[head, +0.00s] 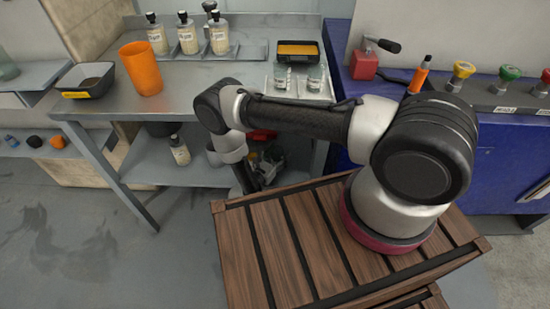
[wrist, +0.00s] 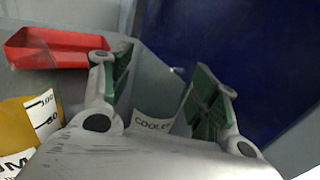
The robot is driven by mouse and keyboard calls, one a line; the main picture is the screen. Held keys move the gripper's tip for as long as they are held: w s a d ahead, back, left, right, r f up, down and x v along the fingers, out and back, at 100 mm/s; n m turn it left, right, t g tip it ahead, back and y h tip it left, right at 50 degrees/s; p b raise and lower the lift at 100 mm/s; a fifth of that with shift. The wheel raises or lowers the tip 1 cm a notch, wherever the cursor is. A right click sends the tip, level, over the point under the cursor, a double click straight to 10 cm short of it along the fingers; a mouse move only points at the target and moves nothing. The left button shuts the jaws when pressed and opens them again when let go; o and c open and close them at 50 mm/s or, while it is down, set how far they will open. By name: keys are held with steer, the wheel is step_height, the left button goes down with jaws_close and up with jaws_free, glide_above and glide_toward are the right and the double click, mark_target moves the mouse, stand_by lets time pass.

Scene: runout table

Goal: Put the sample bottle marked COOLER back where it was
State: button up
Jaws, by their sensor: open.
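My gripper (wrist: 163,72) is open in the wrist view, with green pads on both fingers. A white label (wrist: 152,124) reading COOLE, its end hidden, shows low between the fingers. I cannot tell whether it is on a bottle or a place marker. In the head view my gripper (head: 268,160) is down at the lower shelf, partly hidden by my arm. A cream bottle with a dark cap (head: 180,150) stands on that shelf to its left; its label is too small to read. Three similar bottles (head: 188,36) stand in a row on the upper table.
A red open container (wrist: 60,48) and a yellow graduated vessel (wrist: 28,125) lie left of my gripper. A blue panel (wrist: 225,35) bounds the right. Above are an orange cup (head: 141,68), a black tray (head: 88,80) and small jars (head: 314,78).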

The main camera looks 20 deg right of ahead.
steer(key=v, duration=1.2)
steer(key=shift+r, duration=0.1)
